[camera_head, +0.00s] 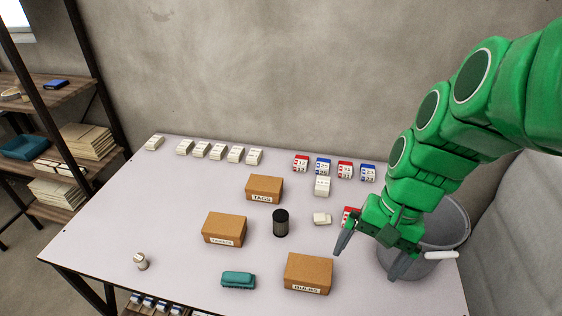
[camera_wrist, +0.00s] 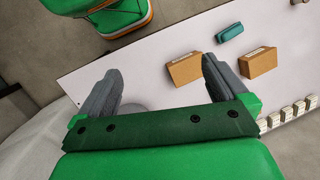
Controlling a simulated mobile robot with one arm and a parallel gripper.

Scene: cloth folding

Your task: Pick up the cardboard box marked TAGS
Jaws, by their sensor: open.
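The cardboard box marked TAGS (camera_head: 264,188) stands upright on the table, behind two similar brown boxes, its label facing the front. My gripper (camera_head: 370,262) is open and empty, right of the TAGS box and well apart from it, over the table's right side near the grey bin. In the wrist view my open gripper (camera_wrist: 160,70) has nothing between its fingers. That view shows two brown boxes, one (camera_wrist: 184,70) near the right finger and one (camera_wrist: 259,62) farther right; I cannot read their labels.
A brown box (camera_head: 224,229) stands front-left of TAGS, another marked BULBS (camera_head: 308,273) front-right. A dark cylinder (camera_head: 280,223) stands just in front of TAGS. Small white boxes (camera_head: 218,151) line the back; red and blue ones (camera_head: 323,166) stand right. A grey bin (camera_head: 455,232) is at right.

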